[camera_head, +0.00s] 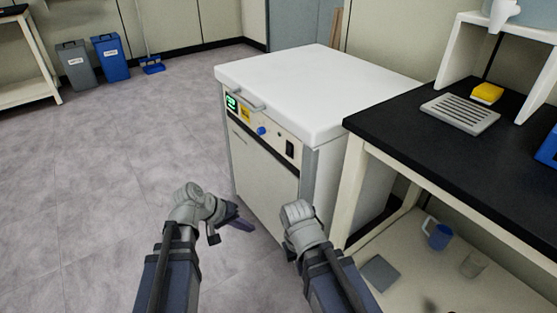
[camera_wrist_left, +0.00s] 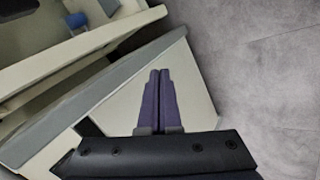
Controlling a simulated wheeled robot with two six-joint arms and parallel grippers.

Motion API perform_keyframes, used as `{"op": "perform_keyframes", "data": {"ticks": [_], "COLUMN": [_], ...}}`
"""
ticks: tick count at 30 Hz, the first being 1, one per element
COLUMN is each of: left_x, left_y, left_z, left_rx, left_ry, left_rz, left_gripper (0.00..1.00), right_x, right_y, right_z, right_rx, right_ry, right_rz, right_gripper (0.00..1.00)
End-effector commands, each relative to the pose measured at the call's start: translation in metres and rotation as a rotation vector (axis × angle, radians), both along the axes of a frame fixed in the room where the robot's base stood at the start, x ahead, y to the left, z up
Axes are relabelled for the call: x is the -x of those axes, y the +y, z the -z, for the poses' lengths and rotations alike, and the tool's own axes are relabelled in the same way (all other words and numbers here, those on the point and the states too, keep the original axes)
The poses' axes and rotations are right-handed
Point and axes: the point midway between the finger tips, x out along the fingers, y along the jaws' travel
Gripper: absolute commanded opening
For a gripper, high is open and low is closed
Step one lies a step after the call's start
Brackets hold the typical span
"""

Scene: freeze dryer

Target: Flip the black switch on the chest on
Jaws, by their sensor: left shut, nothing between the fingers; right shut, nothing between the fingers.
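The chest (camera_head: 300,85) is a white-lidded cabinet with a handle along its front lid edge. The black switch (camera_head: 290,149) is a small rocker at the right end of its front control panel; which side is pressed is too small to tell. My left gripper (camera_head: 240,224) is shut and empty, low in front of the chest and below the switch. Its purple fingers lie together in the left wrist view (camera_wrist_left: 160,100). My right gripper is shut and empty. Its fingers are hidden behind its grey wrist, which is below the switch near the chest's front right corner.
The panel also has a green display (camera_head: 231,102), a yellow label (camera_head: 245,115) and a blue knob (camera_head: 262,131). A black-topped table (camera_head: 450,165) stands close on the right, with a blue mug (camera_head: 438,234) on its lower shelf.

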Motion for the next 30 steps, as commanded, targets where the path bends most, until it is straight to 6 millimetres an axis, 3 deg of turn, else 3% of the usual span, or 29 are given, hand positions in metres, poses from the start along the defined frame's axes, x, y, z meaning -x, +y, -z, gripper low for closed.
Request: {"op": "perform_keyframes", "data": {"ticks": [6, 15, 21, 30], "left_x": [-0.040, -0.071, -0.077, -0.077], "left_y": [-0.006, 0.011, 0.018, 0.018], "left_z": [-0.058, -0.129, -0.147, -0.149], "left_rx": [0.366, 0.718, 0.802, 0.810], "left_ry": [-0.102, -0.199, -0.222, -0.223], "left_rz": [-0.147, -0.283, -0.313, -0.316], "left_gripper": [0.00, 0.00, 0.00, 0.00], "right_x": [0.000, 0.000, 0.000, 0.000], "right_y": [0.000, 0.000, 0.000, 0.000], "right_z": [0.002, 0.002, 0.002, 0.002], "right_rx": [0.000, 0.000, 0.000, 0.000], "right_ry": [0.000, 0.000, 0.000, 0.000], "right_rz": [0.000, 0.000, 0.000, 0.000], "right_gripper": [0.00, 0.00, 0.00, 0.00]}}
